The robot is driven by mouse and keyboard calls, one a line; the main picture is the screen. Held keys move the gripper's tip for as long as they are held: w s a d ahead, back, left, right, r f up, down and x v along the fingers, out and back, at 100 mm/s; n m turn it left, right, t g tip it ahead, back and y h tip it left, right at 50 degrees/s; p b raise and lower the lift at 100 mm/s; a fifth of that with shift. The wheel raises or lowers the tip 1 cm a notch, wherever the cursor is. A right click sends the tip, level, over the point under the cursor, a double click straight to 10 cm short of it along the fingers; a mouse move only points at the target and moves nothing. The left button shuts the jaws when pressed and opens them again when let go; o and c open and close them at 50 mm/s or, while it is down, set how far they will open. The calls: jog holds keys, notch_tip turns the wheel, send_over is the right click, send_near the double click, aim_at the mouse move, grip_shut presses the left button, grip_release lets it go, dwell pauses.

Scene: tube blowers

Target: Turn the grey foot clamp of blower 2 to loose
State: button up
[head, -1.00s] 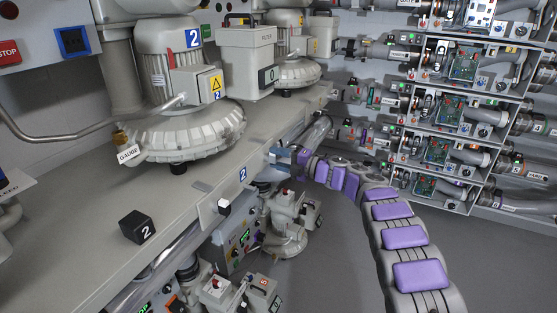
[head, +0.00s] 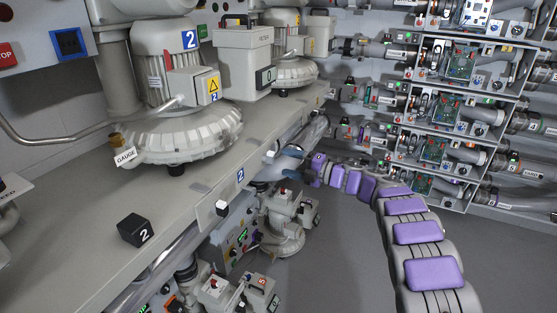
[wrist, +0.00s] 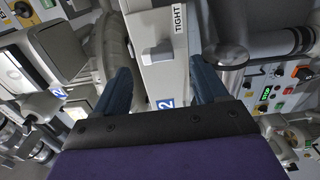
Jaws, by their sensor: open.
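Blower 2 (head: 182,110) stands on the grey bench, marked by a blue "2" plate. A small grey block, which looks like the foot clamp (head: 270,156), sits on the bench's front edge, right of the edge's "2" label (head: 240,174). In the wrist view the clamp block (wrist: 157,53) is beside a "TIGHT" label (wrist: 178,18), with the "2" label below it. My gripper (head: 288,162) is open in front of the bench edge. In the wrist view its dark blue fingers (wrist: 161,88) are spread, with the clamp block ahead between them, apparently untouched.
A lighter block (head: 222,207) sits on the bench edge further left. A black "2" cube (head: 135,229) lies on the bench top. Pumps and control boxes (head: 285,220) stand below the edge. A rack (head: 455,110) stands at the right. Floor between is open.

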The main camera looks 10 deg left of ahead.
jog(key=p+v, duration=0.1)
jog(key=v, duration=1.1)
jog(key=shift+p, duration=0.35)
